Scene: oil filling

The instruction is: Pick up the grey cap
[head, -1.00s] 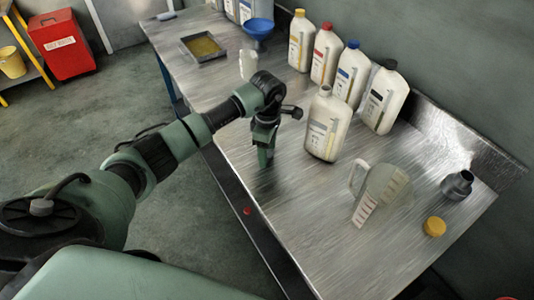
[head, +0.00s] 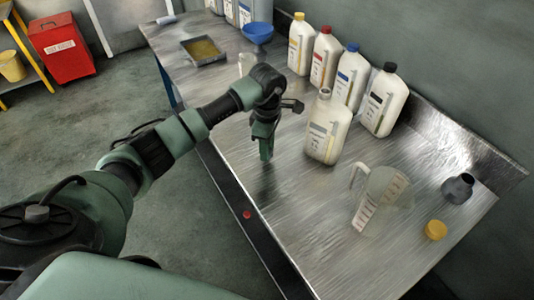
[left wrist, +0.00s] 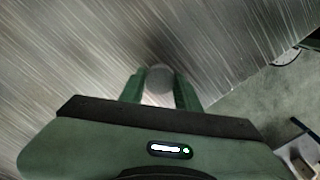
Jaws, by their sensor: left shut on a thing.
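The grey cap (left wrist: 159,79) shows in the left wrist view as a round grey disc between the two green fingers. My left gripper (left wrist: 159,88) is shut on it. In the head view my left gripper (head: 266,155) points down just above the metal table (head: 290,215), near its front edge, left of the uncapped bottle (head: 328,130). The cap is hidden by the fingers there. My right gripper is not in view.
A measuring jug (head: 382,190), a grey spouted piece (head: 458,188) and a yellow cap (head: 435,230) stand to the right. Several capped bottles line the back, including a black-capped one (head: 384,103). A tray (head: 204,51) and blue funnel (head: 258,33) are farther left.

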